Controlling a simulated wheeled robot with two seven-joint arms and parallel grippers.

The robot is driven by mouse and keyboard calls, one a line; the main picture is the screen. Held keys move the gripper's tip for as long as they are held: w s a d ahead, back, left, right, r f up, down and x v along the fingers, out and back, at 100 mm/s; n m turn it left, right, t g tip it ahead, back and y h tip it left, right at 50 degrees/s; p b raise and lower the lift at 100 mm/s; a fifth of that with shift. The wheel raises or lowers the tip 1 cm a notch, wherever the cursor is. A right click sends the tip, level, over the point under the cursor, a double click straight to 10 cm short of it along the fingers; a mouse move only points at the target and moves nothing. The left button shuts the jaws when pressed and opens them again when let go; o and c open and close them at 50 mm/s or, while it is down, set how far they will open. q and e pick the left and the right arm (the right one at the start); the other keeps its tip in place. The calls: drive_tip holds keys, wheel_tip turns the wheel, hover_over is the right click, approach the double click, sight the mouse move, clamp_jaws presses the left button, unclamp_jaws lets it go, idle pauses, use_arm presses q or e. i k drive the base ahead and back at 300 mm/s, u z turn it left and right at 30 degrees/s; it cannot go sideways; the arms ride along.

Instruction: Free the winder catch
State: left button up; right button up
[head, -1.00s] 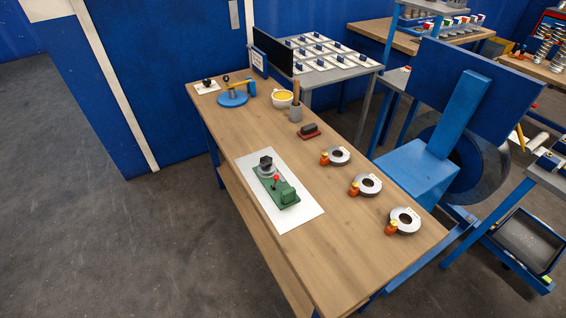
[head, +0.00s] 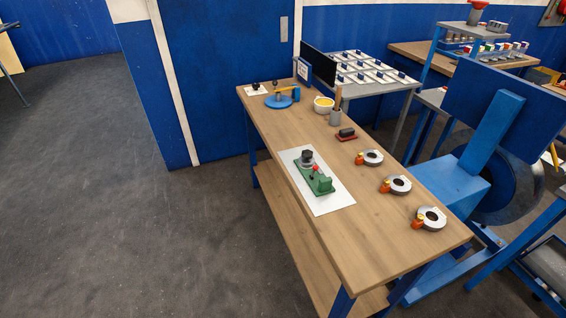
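A small green device (head: 317,180) with a dark block (head: 307,157) at its far end and a red knob (head: 316,168) on top stands on a white sheet (head: 328,203) on the wooden table. It looks like the winder, but the catch is too small to make out. A blue round base (head: 278,101) with a yellow arm stands at the far end of the same table. Neither of my grippers shows in the head view.
The floor (head: 120,230) at left is clear.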

sight(321, 185)
drive_tip(key=u, duration=0.15)
drive_tip(key=i, duration=0.65)
drive_tip(key=z, duration=1.4)
